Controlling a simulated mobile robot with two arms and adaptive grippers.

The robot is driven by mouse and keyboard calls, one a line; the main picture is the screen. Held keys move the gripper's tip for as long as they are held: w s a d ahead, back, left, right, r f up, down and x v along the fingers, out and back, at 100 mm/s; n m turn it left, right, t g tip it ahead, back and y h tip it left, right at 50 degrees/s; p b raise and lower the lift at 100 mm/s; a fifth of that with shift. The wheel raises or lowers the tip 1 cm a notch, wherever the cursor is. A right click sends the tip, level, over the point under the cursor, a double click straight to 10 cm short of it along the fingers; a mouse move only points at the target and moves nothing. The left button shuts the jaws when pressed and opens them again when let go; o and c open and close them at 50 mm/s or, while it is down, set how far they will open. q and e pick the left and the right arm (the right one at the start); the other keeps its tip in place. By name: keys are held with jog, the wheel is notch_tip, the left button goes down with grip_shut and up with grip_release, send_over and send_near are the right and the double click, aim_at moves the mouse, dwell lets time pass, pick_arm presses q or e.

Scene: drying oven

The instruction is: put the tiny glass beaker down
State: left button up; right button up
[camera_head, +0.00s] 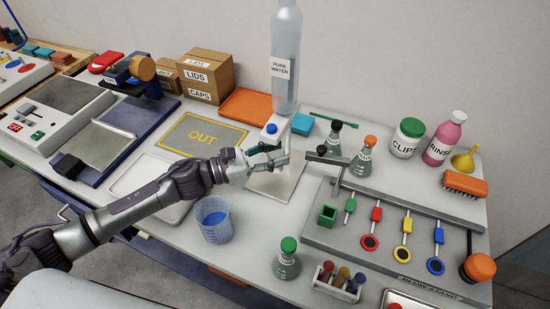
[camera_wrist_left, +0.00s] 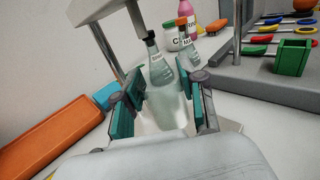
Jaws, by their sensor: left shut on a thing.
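My left gripper (camera_head: 272,156) reaches in under the spout of the pure water dispenser (camera_head: 285,55), above a pale metal plate (camera_head: 285,186). In the left wrist view the gripper (camera_wrist_left: 165,105) has its teal-padded fingers on both sides of a small clear glass beaker (camera_wrist_left: 168,112) and is shut on it. The beaker looks roughly upright. Its base is hidden by the gripper body, so I cannot tell whether it touches the plate. In the head view I cannot make the beaker out clearly. My right gripper is not in view.
Capped flasks (camera_head: 361,158) stand right of the plate, near the grey tool stand (camera_head: 400,240). The grey OUT mat (camera_head: 202,137) is bare, left of the dispenser. An orange tray (camera_head: 248,106) lies behind.

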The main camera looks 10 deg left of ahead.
pick_arm(q)
notch_tip(320, 180, down, 4)
jog(key=shift+r, duration=0.2)
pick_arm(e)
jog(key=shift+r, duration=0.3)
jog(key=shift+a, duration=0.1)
pick_arm(q)
jog(key=shift+f, duration=0.2)
jog(key=o, duration=1.2)
jog(key=shift+r, duration=0.1)
jog(key=shift+c, duration=0.2)
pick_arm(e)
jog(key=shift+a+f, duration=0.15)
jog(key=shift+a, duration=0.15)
